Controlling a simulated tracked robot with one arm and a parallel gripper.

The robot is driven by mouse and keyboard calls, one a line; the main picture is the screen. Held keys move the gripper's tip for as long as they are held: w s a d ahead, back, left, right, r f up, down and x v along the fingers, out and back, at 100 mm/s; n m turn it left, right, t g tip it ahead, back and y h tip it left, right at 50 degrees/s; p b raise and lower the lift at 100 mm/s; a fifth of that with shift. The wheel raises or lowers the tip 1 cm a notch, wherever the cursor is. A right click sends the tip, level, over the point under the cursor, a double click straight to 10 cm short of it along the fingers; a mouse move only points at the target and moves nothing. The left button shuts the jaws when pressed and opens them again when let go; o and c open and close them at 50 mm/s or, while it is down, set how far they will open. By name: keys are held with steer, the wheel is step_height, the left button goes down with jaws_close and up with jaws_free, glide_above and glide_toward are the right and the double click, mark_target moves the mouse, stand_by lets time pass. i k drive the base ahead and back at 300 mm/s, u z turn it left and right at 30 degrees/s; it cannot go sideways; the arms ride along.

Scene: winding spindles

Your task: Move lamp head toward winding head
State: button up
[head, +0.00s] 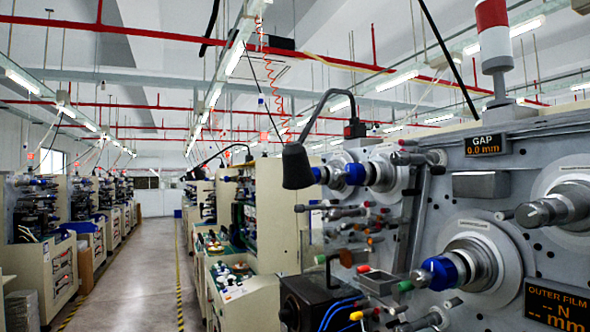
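The lamp head (297,166) is a black cone hanging at the end of a thin, dark curved arm (322,100). The arm rises from a small black mount (354,130) on top of the grey machine panel. The lamp head hangs left of an upper spindle with a blue collar (355,174). A larger spindle with a blue collar (440,272) juts from the panel lower right. No label marks which part is the winding head. My gripper is not in view.
Several small rollers and pins crowd the panel below the lamp head. A black box with blue cables (318,303) stands low in front. A display reading GAP (487,145) sits at upper right. A clear aisle (145,270) runs between machine rows at left.

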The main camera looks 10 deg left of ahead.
mark_target(297, 175)
steer(key=u, duration=0.05)
steer(key=k, duration=0.65)
steer(key=u, duration=0.35)
steer(key=i, duration=1.05)
steer(key=u, duration=0.4)
steer(key=i, duration=0.65)
steer(key=z, duration=0.05)
